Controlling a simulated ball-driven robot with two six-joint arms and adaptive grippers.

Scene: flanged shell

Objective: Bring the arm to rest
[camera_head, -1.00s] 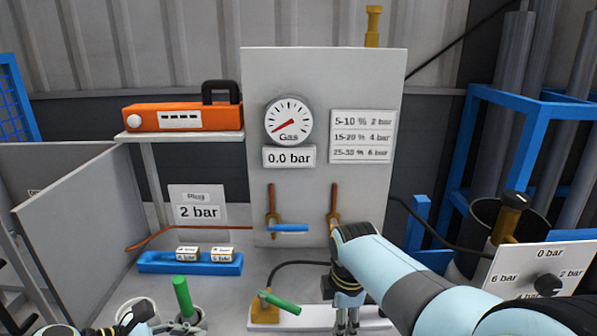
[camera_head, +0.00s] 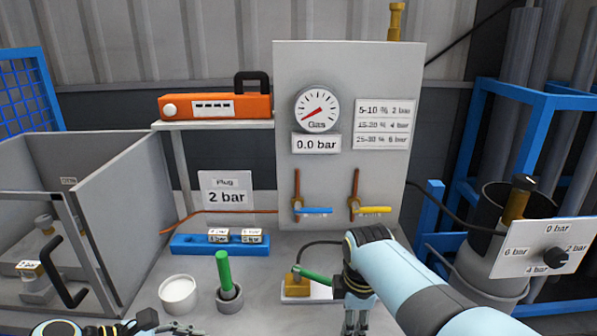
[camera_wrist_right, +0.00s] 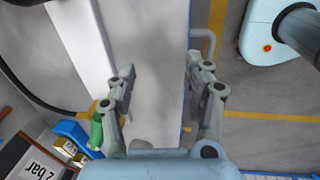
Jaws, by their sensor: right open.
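My right arm (camera_head: 405,285) reaches in from the lower right in the head view. Its gripper (camera_head: 355,318) points down in front of the white base plate. In the right wrist view the gripper (camera_wrist_right: 160,70) is open, with nothing between its fingers. The green handle (camera_head: 315,273) on a brass block lies just left of the right wrist in the head view, and green also shows left of the fingers in the wrist view (camera_wrist_right: 97,132). My left gripper (camera_head: 180,328) shows only partly at the bottom edge; its jaws cannot be made out.
The grey panel (camera_head: 290,100) carries a gauge (camera_head: 317,110) at 0.0 bar, a blue valve handle (camera_head: 315,210) and a yellow one (camera_head: 375,209). A white cup (camera_head: 178,292), a green rod in a holder (camera_head: 224,270) and a blue tray (camera_head: 180,245) stand left. A regulator dial (camera_head: 555,257) is right.

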